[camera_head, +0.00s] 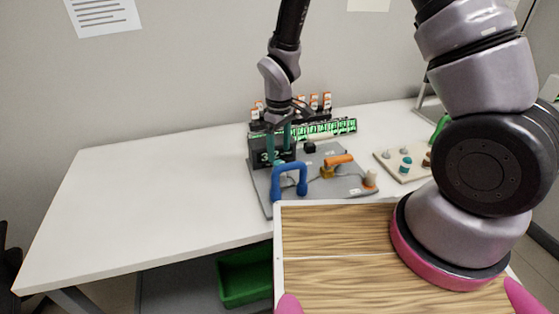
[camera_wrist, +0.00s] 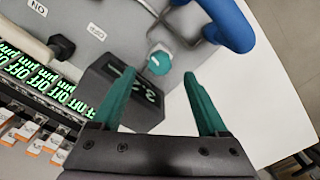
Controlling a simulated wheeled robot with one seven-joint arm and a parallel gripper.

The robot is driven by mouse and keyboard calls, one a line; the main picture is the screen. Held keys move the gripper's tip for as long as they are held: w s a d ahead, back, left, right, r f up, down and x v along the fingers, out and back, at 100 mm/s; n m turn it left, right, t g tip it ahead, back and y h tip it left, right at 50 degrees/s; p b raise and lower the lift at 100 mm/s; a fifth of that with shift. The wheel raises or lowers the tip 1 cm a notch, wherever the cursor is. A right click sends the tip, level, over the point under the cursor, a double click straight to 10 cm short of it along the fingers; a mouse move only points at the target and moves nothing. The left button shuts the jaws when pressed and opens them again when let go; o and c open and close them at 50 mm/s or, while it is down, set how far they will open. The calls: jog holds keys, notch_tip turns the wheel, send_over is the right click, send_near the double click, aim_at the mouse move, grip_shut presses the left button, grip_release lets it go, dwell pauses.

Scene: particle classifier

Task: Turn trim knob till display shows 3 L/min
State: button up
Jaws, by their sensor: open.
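The trim knob (camera_wrist: 159,61) is a small teal cap with a pale top on the grey panel (camera_head: 262,190). A dark display box (camera_wrist: 122,94) stands beside it; it also shows in the head view (camera_head: 262,151). My gripper (camera_wrist: 159,76) has teal fingers, open and empty. In the wrist view the knob lies just beyond and between the fingertips. In the head view my gripper (camera_head: 279,158) points down by the display box. I cannot tell whether the fingers touch the knob.
A blue arched handle (camera_head: 289,178) stands close to the knob. An orange-handled valve (camera_head: 338,160) is farther right. A green-lit label row (camera_head: 325,130) and orange-topped parts are behind. A board with small knobs (camera_head: 405,163) lies right. The white table (camera_head: 150,190) is clear at left.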

aim_at(279, 163)
jog(key=shift+f, duration=2.4)
grip_shut()
jog(key=m, duration=0.4)
jog(key=shift+m, duration=0.3)
grip_release()
jog(key=shift+r, duration=0.1)
notch_tip(279, 163, up, 11)
